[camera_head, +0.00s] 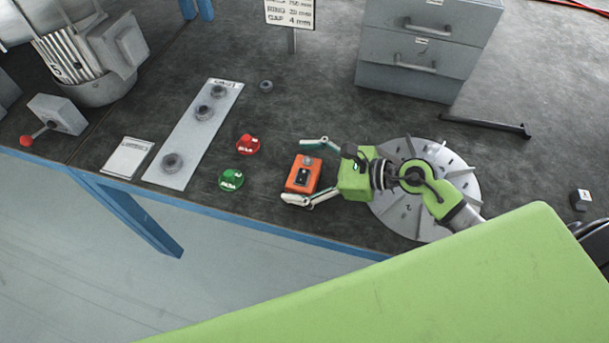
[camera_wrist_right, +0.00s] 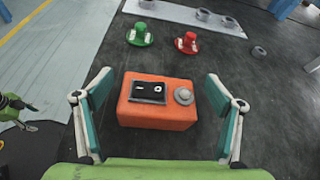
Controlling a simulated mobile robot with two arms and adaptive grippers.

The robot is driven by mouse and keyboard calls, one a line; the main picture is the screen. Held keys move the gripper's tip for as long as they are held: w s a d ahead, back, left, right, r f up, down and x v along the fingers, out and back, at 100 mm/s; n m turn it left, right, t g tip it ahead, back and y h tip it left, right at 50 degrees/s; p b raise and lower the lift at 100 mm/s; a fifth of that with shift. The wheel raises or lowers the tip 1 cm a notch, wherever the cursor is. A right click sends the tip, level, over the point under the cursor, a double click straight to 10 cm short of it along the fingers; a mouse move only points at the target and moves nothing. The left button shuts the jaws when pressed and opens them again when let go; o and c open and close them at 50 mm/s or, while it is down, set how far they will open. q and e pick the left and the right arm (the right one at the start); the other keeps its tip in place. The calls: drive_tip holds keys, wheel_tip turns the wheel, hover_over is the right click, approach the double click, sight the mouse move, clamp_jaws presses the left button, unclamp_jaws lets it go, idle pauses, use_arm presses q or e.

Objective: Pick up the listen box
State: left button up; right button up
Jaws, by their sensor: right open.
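The listen box appears to be the small orange box (camera_head: 303,174) with a dark panel and a round grey knob, on the dark bench top near its front edge. In the right wrist view the box (camera_wrist_right: 158,113) sits between the two fingers. My right gripper (camera_head: 298,171) is open, with one finger on each side of the box. Small gaps show between the fingers and the box in the wrist view. Part of a green and dark arm, apparently my left one, shows at the left edge of the wrist view (camera_wrist_right: 14,106); its jaws are unclear.
A red knobbed piece (camera_head: 248,145) and a green one (camera_head: 231,179) stand left of the box. Beyond them lie a pale strip with dark rings (camera_head: 189,143) and a white card (camera_head: 127,158). A grey finned disc (camera_head: 398,204) lies under my right wrist. Grey drawers (camera_head: 413,77) stand behind.

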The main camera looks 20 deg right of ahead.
sight(295, 171)
drive_tip(key=x, duration=0.4)
drive_tip(key=shift+s, duration=0.15)
drive_tip(key=c, duration=1.3)
